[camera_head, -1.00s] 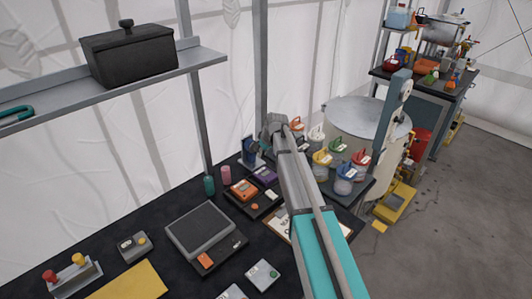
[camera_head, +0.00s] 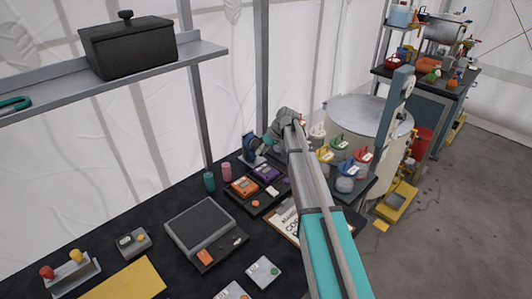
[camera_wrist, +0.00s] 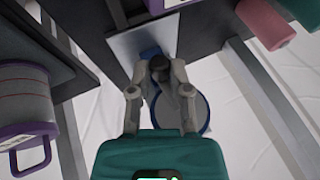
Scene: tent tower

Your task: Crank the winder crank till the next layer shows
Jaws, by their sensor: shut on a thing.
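The winder (camera_head: 249,146) is a blue device at the back edge of the black bench, beside the tent wall. In the wrist view its round grey disc with a blue rim (camera_wrist: 196,112) shows beyond my fingers. My gripper (camera_wrist: 160,74) is shut on the dark knob of the winder crank (camera_wrist: 160,64). In the head view my arm hides part of the winder and the crank grip. No layer can be made out.
Jars with coloured handled lids (camera_head: 346,178) stand right of my arm, near a large round drum (camera_head: 368,115). An orange device (camera_head: 244,187), a pink cylinder (camera_head: 226,171) and a green cylinder (camera_head: 209,181) are left of it. A shelf (camera_head: 205,50) with a black box overhangs the bench.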

